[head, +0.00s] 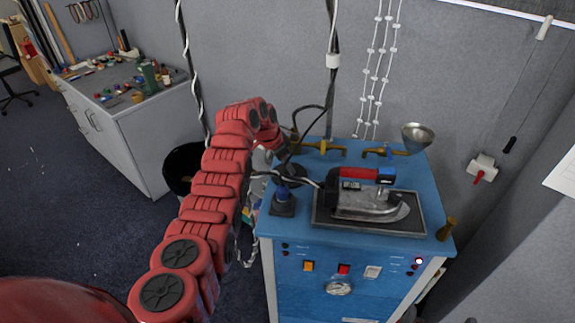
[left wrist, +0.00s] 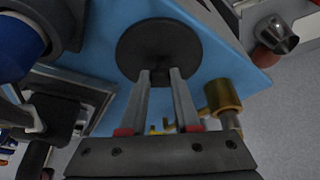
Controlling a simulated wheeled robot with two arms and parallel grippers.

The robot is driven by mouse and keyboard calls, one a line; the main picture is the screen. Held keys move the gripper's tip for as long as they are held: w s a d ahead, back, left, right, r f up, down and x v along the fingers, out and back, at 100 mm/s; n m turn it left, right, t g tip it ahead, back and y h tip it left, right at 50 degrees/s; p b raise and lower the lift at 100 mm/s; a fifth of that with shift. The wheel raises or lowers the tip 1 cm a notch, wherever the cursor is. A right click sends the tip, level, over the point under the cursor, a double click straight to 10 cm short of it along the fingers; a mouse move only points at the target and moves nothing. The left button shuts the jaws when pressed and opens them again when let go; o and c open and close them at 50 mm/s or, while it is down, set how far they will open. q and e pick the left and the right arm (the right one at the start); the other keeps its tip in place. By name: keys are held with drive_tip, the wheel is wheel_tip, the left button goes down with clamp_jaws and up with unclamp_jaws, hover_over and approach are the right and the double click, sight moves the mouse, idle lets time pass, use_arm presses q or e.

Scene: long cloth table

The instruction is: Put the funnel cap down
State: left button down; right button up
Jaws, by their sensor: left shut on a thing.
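The funnel cap appears as a dark round disc (left wrist: 158,48) in the left wrist view, between and just beyond the fingertips of my left gripper (left wrist: 161,76). The fingers are close together on its grip. The blue cabinet top lies below the disc; I cannot tell whether they touch. In the head view my left gripper (head: 284,158) is over the back left of the blue cabinet (head: 345,265), and a dark disc (head: 292,172) shows just under it. A metal funnel (head: 418,134) stands at the back right corner. My right gripper is not in view.
An iron (head: 368,200) with a red handle sits on a dark tray (head: 418,231) in the cabinet's middle. Brass taps (head: 325,147) line the back. A black bin (head: 181,165) stands left.

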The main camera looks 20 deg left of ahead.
sight(280, 177)
use_arm(q)
drive_tip(key=c, duration=0.6)
unclamp_jaws()
drive_tip(key=shift+c, duration=0.2)
drive_tip(key=shift+r+p, duration=0.2)
drive_tip(key=shift+p, duration=0.15)
drive_tip(key=b+v, duration=0.3)
drive_tip(key=v, duration=0.2)
drive_tip(key=shift+s+a+r, duration=0.1)
drive_tip(key=shift+a+r, duration=0.15)
drive_tip(key=shift+r, duration=0.05)
drive_tip(key=b+v, duration=0.1)
drive_tip(key=v, duration=0.5)
drive_tip(key=shift+s+d, duration=0.1)
